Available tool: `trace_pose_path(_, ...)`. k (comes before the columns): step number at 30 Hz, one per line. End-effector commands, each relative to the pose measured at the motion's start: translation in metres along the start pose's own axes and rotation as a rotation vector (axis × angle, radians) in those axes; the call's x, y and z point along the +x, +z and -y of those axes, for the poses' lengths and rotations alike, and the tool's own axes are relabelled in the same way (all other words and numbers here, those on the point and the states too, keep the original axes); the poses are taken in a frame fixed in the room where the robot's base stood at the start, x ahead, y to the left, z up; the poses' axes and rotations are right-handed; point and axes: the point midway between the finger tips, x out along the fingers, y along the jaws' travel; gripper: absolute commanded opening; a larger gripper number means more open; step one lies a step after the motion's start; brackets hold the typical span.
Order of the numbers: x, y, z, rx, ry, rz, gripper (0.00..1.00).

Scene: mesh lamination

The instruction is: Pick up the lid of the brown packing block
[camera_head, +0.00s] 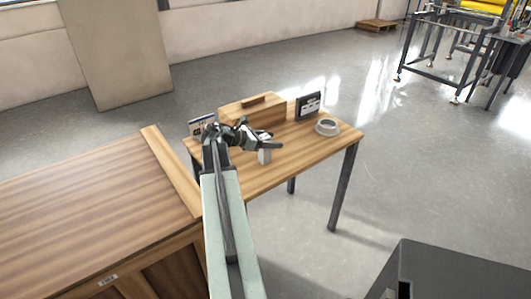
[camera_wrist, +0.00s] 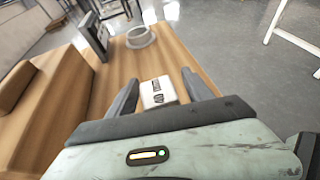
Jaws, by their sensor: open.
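The brown packing block (camera_head: 265,118) stands on the small wooden table, toward its back. Its lid (camera_head: 245,104) lies on top, with a darker raised bar (camera_head: 253,99) as its handle. In the wrist view the block (camera_wrist: 52,95) fills the left side, with the handle bar (camera_wrist: 16,86) at the left edge. My gripper (camera_head: 275,148) is in front of the block at the table's near side. In the wrist view my gripper (camera_wrist: 158,85) is open, its fingers apart, with a small white labelled box (camera_wrist: 158,92) showing between them. I cannot tell whether they touch the box.
A grey round bowl on a saucer (camera_head: 327,128) stands at the table's right. A dark framed card (camera_head: 308,106) stands behind it. Another card (camera_head: 201,123) stands at the left, partly behind my arm. A large wooden cabinet (camera_head: 90,210) is at the left.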

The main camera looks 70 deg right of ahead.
Motion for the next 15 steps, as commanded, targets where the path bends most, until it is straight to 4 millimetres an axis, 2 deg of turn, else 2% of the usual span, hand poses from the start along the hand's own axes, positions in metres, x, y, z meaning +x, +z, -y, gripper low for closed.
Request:
trace_pose_path(3,-0.0007,0.0007,0.0001,0.0,0.0,0.0,0.57)
trace_pose_path(9,-0.0006,0.0008,0.0003,0.0,-0.001,0.0,0.01)
trace_pose_path(15,-0.0004,0.001,0.0005,0.001,-0.001,0.0,0.0)
